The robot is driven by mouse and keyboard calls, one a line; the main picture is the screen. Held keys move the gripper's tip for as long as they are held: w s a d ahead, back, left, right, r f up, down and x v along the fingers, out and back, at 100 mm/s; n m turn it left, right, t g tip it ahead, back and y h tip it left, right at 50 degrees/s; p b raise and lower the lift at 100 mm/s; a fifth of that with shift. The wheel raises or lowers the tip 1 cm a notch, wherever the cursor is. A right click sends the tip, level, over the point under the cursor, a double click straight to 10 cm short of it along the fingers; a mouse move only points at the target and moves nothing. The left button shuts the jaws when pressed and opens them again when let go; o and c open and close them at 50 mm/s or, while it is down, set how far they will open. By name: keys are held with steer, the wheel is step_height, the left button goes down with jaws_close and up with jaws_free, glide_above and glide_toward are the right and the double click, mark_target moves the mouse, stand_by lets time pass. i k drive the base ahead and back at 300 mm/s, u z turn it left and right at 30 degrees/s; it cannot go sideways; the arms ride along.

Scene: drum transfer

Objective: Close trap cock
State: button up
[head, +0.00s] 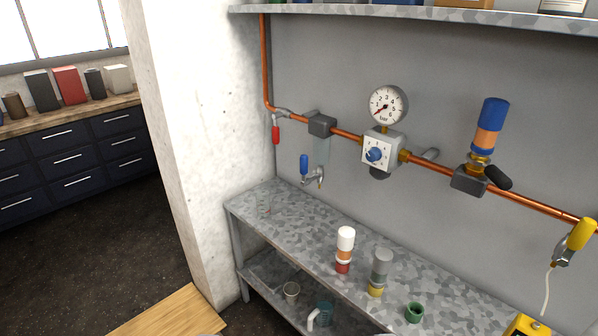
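The trap (322,125) has a dark grey head on the copper pipe and a clear bowl hanging below it. A small metal cock (314,178) with a blue lever (304,164) sits under the bowl. The blue lever points upward, to the left of the bowl. The cock's outlet points down above the bench, and the bowl looks empty, though it is too small to be sure. My gripper is not in this view, so its state does not show.
A red-handled valve (276,132) hangs left of the trap. A gauge (388,105) on a regulator (383,150), a blue-orange canister (488,130) and a yellow-handled valve (580,235) lie to the right. The speckled bench (300,235) below holds several small items; a white pillar (195,120) stands left.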

mark_target(304, 159)
steer(key=k, duration=1.25)
steer(key=u, duration=0.35)
steer(key=i, duration=2.25)
steer(key=z, duration=0.7)
